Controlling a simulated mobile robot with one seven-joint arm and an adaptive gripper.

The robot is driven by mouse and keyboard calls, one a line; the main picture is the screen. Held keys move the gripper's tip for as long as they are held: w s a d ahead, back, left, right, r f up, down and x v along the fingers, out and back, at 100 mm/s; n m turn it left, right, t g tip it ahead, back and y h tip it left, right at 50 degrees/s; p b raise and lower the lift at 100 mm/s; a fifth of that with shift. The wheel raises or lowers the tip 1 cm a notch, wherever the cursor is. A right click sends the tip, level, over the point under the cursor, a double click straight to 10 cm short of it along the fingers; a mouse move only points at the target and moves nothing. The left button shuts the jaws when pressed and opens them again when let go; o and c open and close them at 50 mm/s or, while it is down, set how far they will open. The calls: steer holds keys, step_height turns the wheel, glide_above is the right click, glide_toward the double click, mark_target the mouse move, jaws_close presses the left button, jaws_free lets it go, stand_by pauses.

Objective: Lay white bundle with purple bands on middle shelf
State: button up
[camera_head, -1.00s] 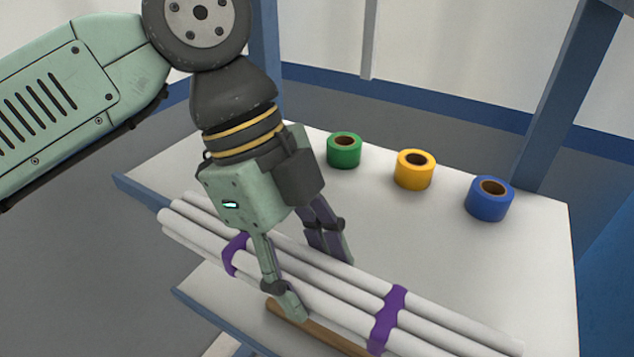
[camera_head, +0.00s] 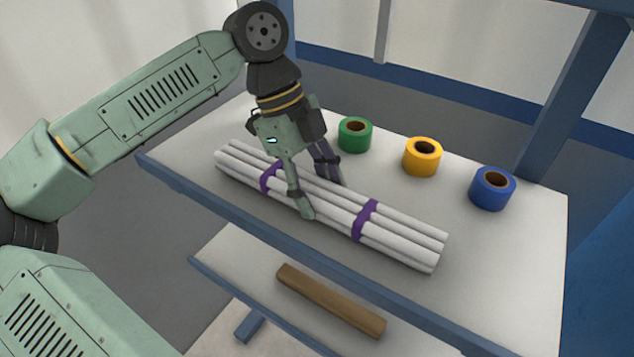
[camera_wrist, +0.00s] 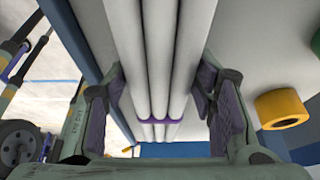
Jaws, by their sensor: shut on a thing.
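The white bundle (camera_head: 330,204) of long pipes has two purple bands (camera_head: 365,218). In the head view it is over the upper visible white shelf (camera_head: 505,255), along the front edge; I cannot tell whether it touches the surface. My gripper (camera_head: 325,198) straddles the bundle near its middle, between the bands, and is shut on it. In the wrist view the white pipes (camera_wrist: 160,60) run between my two fingers, with one purple band (camera_wrist: 160,121) visible. The undersides of the pipes are hidden in the head view.
Green (camera_head: 355,134), yellow (camera_head: 422,156) and blue (camera_head: 492,188) tape rolls stand in a row behind the bundle. A brown wooden bar (camera_head: 330,300) lies on the shelf below. A blue post (camera_head: 575,95) rises at the back right. Shelf space is clear right of the bundle.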

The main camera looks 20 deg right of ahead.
mark_target(256, 160)
steer(key=shift+f, duration=0.25)
steer(key=o, duration=1.4)
steer(key=shift+o, duration=0.2)
steer(key=b+v, duration=0.1)
steer(key=v, duration=0.3)
steer(key=shift+r, duration=0.1)
steer(key=w+a+b, duration=0.1)
steer(key=w+a, duration=0.1)
steer(key=w, duration=0.1)
steer(key=w+a, duration=0.3)
steer(key=w+a+b, duration=0.1)
steer(key=w+a, duration=0.1)
steer(key=w, duration=0.1)
steer(key=shift+w+a+r+b, duration=0.3)
steer(key=shift+w+r, duration=0.1)
